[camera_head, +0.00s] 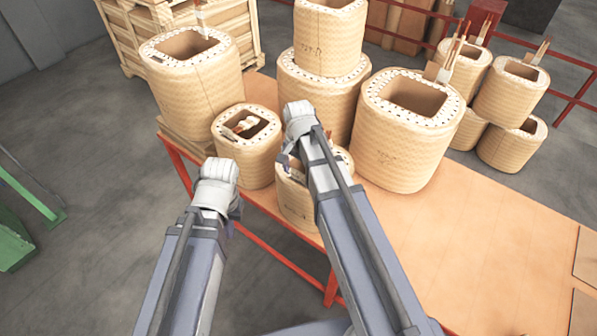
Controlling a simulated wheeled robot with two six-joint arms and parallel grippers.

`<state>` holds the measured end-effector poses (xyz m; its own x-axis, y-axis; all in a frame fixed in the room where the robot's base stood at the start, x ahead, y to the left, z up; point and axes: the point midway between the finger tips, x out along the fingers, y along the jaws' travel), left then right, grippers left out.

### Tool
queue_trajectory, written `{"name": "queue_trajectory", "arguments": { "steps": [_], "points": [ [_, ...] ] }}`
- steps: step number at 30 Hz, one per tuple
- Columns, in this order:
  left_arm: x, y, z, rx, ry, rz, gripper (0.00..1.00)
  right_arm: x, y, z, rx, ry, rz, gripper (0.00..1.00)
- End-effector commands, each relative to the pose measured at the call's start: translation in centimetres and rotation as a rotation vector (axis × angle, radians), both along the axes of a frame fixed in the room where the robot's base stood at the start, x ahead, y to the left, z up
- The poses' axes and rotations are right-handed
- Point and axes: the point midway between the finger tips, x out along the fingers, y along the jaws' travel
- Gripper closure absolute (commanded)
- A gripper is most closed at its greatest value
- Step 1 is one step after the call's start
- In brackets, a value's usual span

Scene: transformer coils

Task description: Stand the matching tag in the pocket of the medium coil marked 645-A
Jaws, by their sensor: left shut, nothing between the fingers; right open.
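Several tan wrapped coils stand on the wooden table, and I cannot read 645-A on any. A large coil (392,160) with dark marks is right of my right gripper (292,150). A coil (318,42) with a blurred mark sits on another coil (335,98) at the back. A smaller coil (240,163) has a pale and reddish item (243,125) in its opening. Another smaller coil (298,207) is partly hidden behind my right arm. My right gripper is open above it, fingers mostly hidden. My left gripper (232,208) is shut and empty beyond the table's left edge. I cannot identify the tag.
A tall coil (197,92) stands at the table's back left corner. The table (480,245) is clear at the front right. Several coils (512,90) stand behind it at the right. A wooden crate (125,45) is at the back left. Red rails (310,278) run below the table edge.

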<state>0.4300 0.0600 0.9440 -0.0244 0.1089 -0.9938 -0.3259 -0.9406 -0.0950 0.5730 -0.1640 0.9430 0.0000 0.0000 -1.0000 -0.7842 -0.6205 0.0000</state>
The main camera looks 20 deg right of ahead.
Motion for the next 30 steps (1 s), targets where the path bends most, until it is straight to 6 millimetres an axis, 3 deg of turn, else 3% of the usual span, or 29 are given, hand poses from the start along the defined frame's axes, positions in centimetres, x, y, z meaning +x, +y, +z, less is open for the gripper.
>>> {"name": "queue_trajectory", "arguments": {
  "steps": [15, 30],
  "points": [
    [0.0, 0.0, 6.6, 0.000, 0.000, -0.001, 1.00, 0.0, 0.0, 6.6, 0.000, 0.000, 0.000, 0.00],
    [0.0, 0.0, 6.9, 0.000, 0.000, -0.002, 1.00, 0.0, 0.0, 6.9, 0.000, 0.000, 0.000, 0.00]
  ]
}}
